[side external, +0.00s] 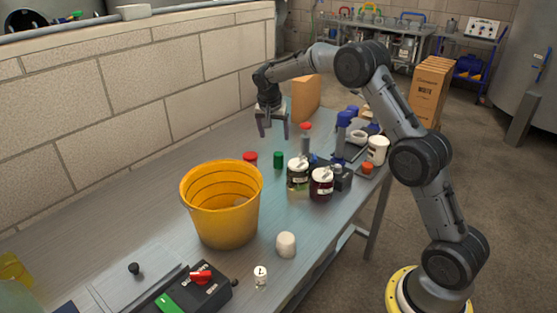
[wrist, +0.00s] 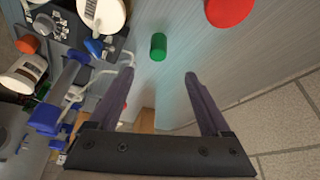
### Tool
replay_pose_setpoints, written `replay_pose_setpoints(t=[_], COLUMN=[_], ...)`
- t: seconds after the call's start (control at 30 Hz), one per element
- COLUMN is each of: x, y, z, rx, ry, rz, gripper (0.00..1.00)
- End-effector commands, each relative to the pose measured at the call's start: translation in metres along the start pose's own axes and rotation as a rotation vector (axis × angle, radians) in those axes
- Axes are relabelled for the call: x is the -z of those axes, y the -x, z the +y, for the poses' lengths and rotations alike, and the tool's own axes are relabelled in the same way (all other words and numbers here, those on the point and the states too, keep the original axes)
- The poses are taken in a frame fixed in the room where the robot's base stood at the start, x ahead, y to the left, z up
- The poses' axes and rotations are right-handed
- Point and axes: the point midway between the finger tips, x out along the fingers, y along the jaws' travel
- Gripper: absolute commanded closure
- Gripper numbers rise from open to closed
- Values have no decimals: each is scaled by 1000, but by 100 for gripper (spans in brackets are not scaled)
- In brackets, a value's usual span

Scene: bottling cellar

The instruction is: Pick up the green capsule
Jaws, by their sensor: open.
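The green capsule (side external: 278,160) is a small green cylinder standing on the steel bench in the side external view. It sits between a red-lidded item (side external: 250,158) and a dark jar with a white label (side external: 298,174). In the wrist view the green capsule (wrist: 158,47) lies beyond the fingertips, roughly in line with the gap between them. My gripper (side external: 272,132) is open and empty, pointing down above the bench, apart from the capsule. Its two fingers (wrist: 160,75) show spread in the wrist view. Nothing hides the capsule.
A large yellow bucket (side external: 222,220) stands left of the capsule, nearer the camera. A second jar (side external: 321,184), a red-capped bottle (side external: 305,140) and a blue-topped device (side external: 342,135) crowd the right. A block wall (side external: 130,110) runs behind the bench. A white knob-shaped item (side external: 286,245) stands in front.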

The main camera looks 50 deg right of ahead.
Motion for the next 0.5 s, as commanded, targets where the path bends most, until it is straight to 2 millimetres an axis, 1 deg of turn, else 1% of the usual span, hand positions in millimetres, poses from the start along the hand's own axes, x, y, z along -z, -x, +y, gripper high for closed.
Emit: replay_pose_setpoints(t=[0.17,0.3,0.4,0.5], x=[0,0,0,1], y=[-26,-53,-70,-80], z=[3,3,3,3], rx=[-8,-7,-6,-5], ry=[-3,-3,-2,-2], rz=[-6,-6,-4,-3], gripper=[18,18,18,18])
